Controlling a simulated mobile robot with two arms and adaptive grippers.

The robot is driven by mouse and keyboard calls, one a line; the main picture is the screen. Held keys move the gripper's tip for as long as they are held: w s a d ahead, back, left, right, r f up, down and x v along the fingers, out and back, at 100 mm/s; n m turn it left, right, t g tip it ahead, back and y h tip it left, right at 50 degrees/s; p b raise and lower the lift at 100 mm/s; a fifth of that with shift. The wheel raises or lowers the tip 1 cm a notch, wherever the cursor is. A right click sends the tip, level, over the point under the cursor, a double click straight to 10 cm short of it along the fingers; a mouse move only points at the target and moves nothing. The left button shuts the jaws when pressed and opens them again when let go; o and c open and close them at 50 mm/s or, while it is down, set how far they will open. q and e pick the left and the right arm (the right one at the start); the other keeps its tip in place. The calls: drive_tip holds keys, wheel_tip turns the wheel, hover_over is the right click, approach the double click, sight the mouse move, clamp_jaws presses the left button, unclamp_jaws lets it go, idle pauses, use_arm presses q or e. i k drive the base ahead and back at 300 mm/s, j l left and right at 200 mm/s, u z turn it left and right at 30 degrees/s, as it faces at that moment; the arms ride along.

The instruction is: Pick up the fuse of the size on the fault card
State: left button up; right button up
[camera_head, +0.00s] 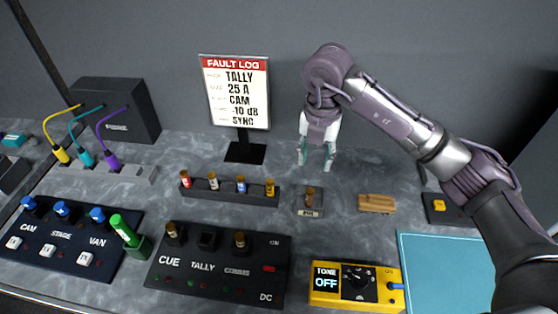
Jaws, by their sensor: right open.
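The fault card (238,93) stands upright on a black stand and reads "TALLY", "25 A", "CAM", "-10 dB" and "SYNC". A dark fuse rack (230,194) in the middle of the bench holds a red fuse (185,179), a white fuse (213,181), a blue fuse (241,185) and a yellow fuse (269,188). Their size marks are too small to read. My right gripper (316,158) is open and empty, pointing down behind and to the right of the rack, apart from the fuses. My left gripper is out of view.
A small labelled block (309,206) holding a brown-topped piece stands right of the rack, beside a wooden piece (376,203). In front are a black CUE/TALLY panel (218,284), a green marker-like item (126,231) and a yellow tone box (330,298). A teal mat (445,270) lies right.

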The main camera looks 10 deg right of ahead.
sight(212, 178)
drive_tip(key=i+j, duration=0.1)
drive_tip(key=j, duration=0.3)
drive_tip(key=i+j+z, duration=0.1)
drive_tip(key=j, duration=0.3)
drive_tip(key=i+j, duration=0.1)
drive_tip(key=j, duration=0.3)
drive_tip(key=z, duration=0.05)
